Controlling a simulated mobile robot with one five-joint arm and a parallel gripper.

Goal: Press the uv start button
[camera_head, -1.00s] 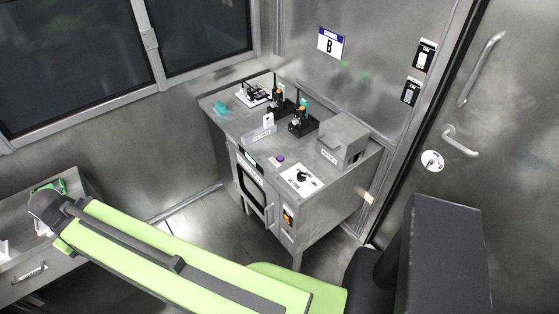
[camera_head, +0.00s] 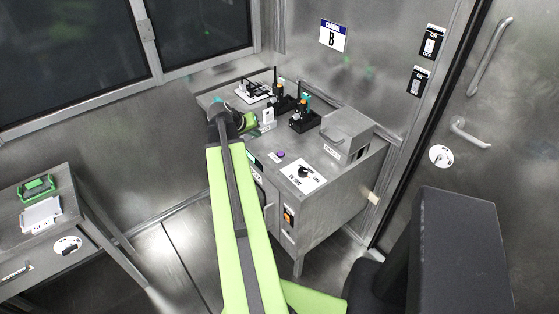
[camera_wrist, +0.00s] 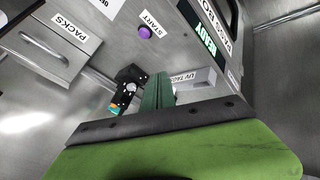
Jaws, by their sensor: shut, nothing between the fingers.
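The start button is a small purple knob (camera_head: 281,155) on the metal cabinet top (camera_head: 232,92), near its front edge. In the wrist view the purple button (camera_wrist: 145,32) sits beside a START label (camera_wrist: 151,22), near the top of the picture. My green gripper (camera_head: 249,122) is over the front left part of the cabinet, up and left of the button in the head view. In the wrist view its fingers (camera_wrist: 158,92) are together and empty, apart from the button. The arm hides part of the cabinet's front.
Black holders with bottles (camera_head: 304,117) stand behind the button. A metal PACKS box (camera_head: 346,136) is at right. A dial plate (camera_head: 303,172) lies right of the button. A UV TAGS block (camera_wrist: 200,82) stands close to my fingers. A side table (camera_head: 70,218) is at left.

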